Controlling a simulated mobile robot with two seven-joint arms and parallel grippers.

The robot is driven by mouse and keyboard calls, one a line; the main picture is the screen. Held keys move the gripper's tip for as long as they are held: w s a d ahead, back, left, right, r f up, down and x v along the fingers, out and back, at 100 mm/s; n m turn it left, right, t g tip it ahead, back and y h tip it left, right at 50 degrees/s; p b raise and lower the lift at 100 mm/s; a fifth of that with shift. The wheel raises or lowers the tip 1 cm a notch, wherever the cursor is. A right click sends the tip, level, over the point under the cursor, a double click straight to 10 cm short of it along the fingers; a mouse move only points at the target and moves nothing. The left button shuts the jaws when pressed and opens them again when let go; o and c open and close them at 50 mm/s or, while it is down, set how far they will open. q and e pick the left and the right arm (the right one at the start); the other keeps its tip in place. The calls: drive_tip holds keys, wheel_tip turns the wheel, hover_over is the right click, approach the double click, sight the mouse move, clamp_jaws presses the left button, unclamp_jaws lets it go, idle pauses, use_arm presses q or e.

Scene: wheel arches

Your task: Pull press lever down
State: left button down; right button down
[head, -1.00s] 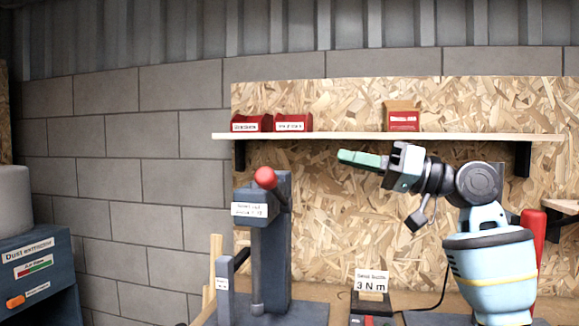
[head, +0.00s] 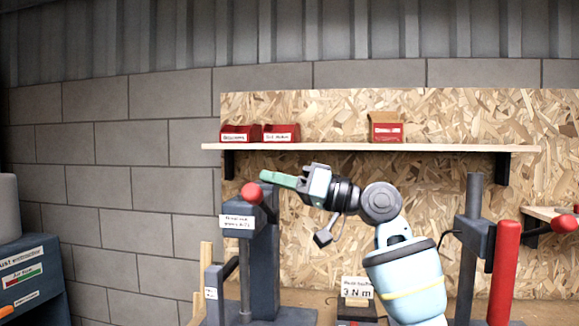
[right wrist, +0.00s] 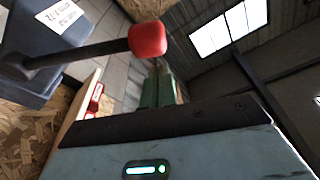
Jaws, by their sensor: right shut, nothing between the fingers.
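The grey press (head: 262,262) stands on the bench left of the middle in the head view. Its lever ends in a red ball knob (head: 252,193), raised near the top of the press. The knob and its dark rod also show in the right wrist view (right wrist: 148,39). My right gripper (head: 264,176), with green fingers, is shut and empty. In the head view its fingertips appear just above and right of the knob. My left gripper is out of view.
A shelf (head: 370,148) with red bins (head: 240,132) and a cardboard box (head: 386,127) runs above the bench. A second column with a red cylinder (head: 503,270) stands at right. A 3 N m sign (head: 357,288) stands between. A blue cabinet (head: 30,285) is at far left.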

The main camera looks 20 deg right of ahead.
drive_tip(key=shift+a+f, duration=0.25)
drive_tip(key=shift+f, duration=0.15)
